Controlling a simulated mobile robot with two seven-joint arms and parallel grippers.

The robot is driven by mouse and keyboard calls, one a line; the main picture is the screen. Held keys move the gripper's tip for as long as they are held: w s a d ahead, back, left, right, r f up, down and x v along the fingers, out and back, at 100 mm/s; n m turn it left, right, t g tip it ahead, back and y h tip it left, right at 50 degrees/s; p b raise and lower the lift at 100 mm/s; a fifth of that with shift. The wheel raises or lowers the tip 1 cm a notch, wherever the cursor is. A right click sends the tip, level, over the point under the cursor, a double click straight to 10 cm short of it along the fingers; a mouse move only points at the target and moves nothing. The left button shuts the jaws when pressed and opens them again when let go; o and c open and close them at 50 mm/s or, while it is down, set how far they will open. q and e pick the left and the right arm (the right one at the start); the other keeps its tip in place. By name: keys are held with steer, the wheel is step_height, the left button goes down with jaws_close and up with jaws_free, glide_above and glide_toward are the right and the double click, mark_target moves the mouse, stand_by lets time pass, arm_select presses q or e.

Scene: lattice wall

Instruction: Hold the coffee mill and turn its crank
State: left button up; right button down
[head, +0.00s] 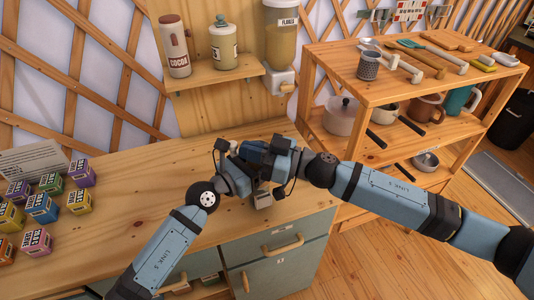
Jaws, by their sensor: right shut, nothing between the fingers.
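My two grippers meet over the front part of the wooden counter (130,222) in the head view. My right gripper (242,152) comes in from the right and is shut with nothing between its fingers. My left gripper (248,182) comes up from below, close under the right one. Its fingers are hidden, so I cannot tell whether it is open or shut. I cannot make out the coffee mill or its crank clearly. A small pale piece shows beside the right gripper's tip, and a small grey block shows below the grippers; I cannot tell what either belongs to.
Several coloured boxes (42,208) and a printed sheet (34,160) are at the left. A wooden rack (385,92) with utensils and pots stands right. The counter's middle left is clear.

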steer(key=shift+a, duration=0.2)
stand_by(0.3)
steer(key=m+t+h, duration=0.1)
steer(key=t, duration=0.1)
steer(key=w+a+m+t+h, duration=0.1)
steer(key=t, duration=0.1)
steer(key=m+t+h, duration=0.1)
steer(key=m+t, duration=0.1)
steer(key=shift+w+a, duration=0.15)
steer(key=shift+a, duration=0.05)
